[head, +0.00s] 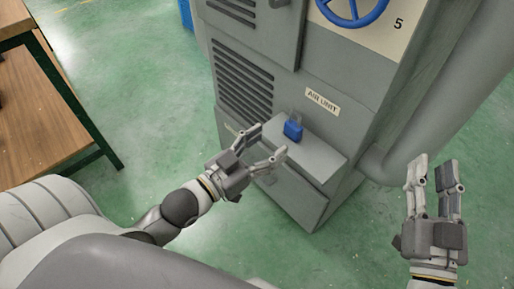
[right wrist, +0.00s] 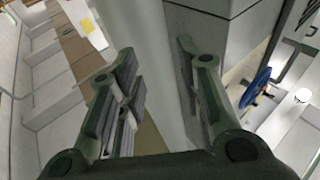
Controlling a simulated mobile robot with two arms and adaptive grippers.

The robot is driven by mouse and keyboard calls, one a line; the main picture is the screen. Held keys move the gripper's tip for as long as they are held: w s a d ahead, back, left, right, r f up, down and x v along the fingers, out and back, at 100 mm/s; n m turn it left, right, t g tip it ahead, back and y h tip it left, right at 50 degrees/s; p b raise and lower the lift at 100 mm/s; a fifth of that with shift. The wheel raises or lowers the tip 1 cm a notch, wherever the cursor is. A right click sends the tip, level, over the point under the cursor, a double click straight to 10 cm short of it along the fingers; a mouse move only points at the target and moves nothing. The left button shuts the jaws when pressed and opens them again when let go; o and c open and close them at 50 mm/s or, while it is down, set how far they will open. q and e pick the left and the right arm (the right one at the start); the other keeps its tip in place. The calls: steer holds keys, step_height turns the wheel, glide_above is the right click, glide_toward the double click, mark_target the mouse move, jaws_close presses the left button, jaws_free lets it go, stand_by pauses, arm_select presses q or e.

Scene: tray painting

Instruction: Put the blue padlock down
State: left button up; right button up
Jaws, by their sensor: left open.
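The blue padlock (head: 293,130) with its grey shackle sits on the grey ledge (head: 318,157) of the air unit, below the "AIR UNIT" label, in the head view. It looks upright, with the shackle up. My left gripper (head: 269,142) is open and empty, just left of the padlock and apart from it, its fingers pointing toward it. My right gripper (head: 432,168) is open and empty at the right, away from the ledge. Its spread fingers also show in the right wrist view (right wrist: 156,52), where the padlock is not seen.
The grey cabinet (head: 252,51) with vents rises behind the ledge, with a blue handwheel (head: 352,22) near the number 5. A thick grey pipe (head: 440,115) runs down between cabinet and right gripper. A wooden table (head: 38,115) stands left; green floor between is clear.

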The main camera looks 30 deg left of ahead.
arm_select(q)
steer(key=d+r+n+t+y, duration=0.1)
steer(key=d+r, duration=0.3)
steer(key=r, duration=0.4)
steer(key=shift+w+d+t, duration=0.25)
steer(key=shift+w+t, duration=0.15)
steer(key=shift+t, duration=0.2)
arm_select(e)
steer(key=shift+w+d+f+g, duration=0.15)
steer(key=shift+f+g, duration=0.45)
steer(key=shift+f, duration=0.3)
